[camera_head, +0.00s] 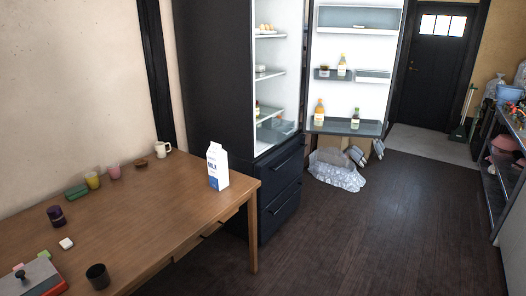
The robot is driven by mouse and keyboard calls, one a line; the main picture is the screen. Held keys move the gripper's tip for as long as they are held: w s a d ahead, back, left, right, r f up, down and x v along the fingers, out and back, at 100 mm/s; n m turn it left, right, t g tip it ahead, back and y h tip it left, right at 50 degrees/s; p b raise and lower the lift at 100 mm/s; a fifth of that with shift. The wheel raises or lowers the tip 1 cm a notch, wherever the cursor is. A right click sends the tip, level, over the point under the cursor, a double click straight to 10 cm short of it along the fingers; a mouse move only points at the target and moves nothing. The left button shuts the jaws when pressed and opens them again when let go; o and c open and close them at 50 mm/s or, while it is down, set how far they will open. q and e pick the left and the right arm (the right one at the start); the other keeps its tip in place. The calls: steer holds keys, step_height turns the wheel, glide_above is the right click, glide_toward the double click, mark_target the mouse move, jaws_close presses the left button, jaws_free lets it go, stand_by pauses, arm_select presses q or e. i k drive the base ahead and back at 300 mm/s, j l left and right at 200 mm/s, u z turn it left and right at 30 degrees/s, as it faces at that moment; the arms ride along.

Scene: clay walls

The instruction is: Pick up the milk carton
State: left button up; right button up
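The milk carton (217,167) is white with blue lettering and a gabled top. It stands upright on the wooden table (170,222), near the table's far right corner by the fridge. Nothing touches it. Neither of my grippers shows in the head view.
The dark fridge (213,75) stands open behind the table, its door (352,75) swung right with bottles on its shelves. Cups, a white mug (163,149) and a black cup (97,276) stand on the table. A plastic bag (337,170) lies on the floor. The floor (350,240) right of the table is clear.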

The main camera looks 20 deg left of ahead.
mark_target(216, 156)
steer(key=i+u, duration=0.15)
steer(key=i, duration=0.45)
steer(key=i+l+u, duration=0.1)
steer(key=i, duration=0.55)
steer(key=i+l+u, duration=0.15)
steer(key=i, duration=0.45)
steer(key=l, duration=0.1)
